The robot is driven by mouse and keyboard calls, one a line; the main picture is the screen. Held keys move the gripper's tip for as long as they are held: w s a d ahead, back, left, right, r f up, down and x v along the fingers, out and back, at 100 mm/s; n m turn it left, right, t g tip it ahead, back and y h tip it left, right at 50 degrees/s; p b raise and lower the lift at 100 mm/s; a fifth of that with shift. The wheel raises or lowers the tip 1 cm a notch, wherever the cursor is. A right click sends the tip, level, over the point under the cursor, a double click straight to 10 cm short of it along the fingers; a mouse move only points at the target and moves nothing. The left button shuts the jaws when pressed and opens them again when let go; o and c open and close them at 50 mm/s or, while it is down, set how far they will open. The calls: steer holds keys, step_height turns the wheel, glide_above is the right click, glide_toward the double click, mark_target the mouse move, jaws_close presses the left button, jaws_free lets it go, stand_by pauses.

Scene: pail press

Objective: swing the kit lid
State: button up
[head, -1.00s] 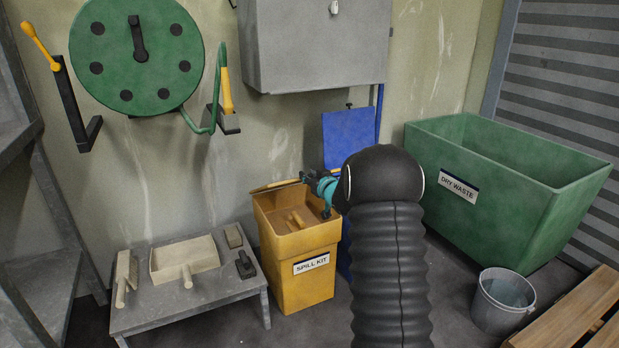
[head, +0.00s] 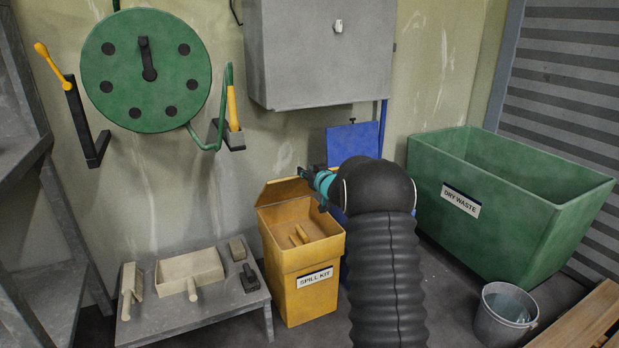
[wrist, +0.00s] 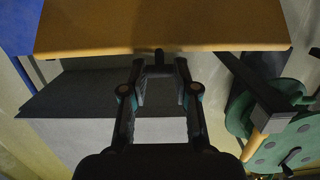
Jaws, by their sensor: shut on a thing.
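My gripper (head: 306,174) is at the lid's upper right corner, partly hidden by my arm. In the wrist view the lid (wrist: 160,28) fills the top, and my gripper (wrist: 158,72) is shut on a small dark tab (wrist: 158,57) at its edge.
A low grey bench (head: 197,317) with scoops is left of the bin. A green dry waste skip (head: 500,222) and a grey pail (head: 501,314) are to the right. A grey cabinet (head: 320,50) and green wheel (head: 135,75) hang on the wall, above the bin.

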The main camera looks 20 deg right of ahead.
steer(key=shift+w+r, duration=1.05)
steer(key=shift+r, duration=0.1)
steer(key=shift+w+a+r, duration=0.1)
steer(key=shift+w+r, duration=0.2)
steer(key=shift+w, duration=0.05)
steer(key=w+r, duration=0.4)
steer(key=w, duration=0.3)
steer(key=shift+w+a+r, duration=0.2)
steer(key=shift+w+a, duration=0.05)
steer(key=shift+w, duration=0.05)
